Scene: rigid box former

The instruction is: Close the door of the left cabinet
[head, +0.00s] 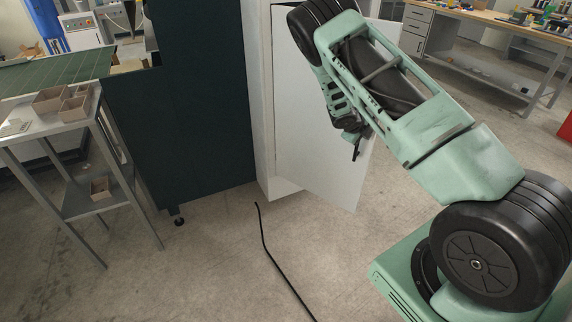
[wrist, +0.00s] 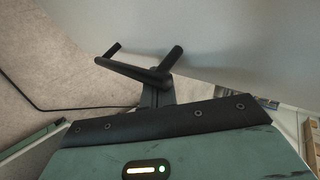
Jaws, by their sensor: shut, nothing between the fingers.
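The white left cabinet (head: 262,110) stands beside a dark green panel in the head view. Its white door (head: 310,150) stands open, swung out toward me at an angle. The door also fills the upper right of the wrist view (wrist: 240,50). A black bar handle (wrist: 130,70) on two posts sticks out from the door face. My gripper (wrist: 153,94) is shut and empty, its fingers right at the handle bar; I cannot tell whether they touch it. In the head view my arm crosses in front of the door and mostly hides the gripper (head: 350,135).
A grey metal shelf table (head: 85,105) with small boxes stands at the left. The dark green machine panel (head: 185,100) is left of the cabinet. A black cable (head: 270,253) lies on the floor. A workbench (head: 500,30) stands at the back right.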

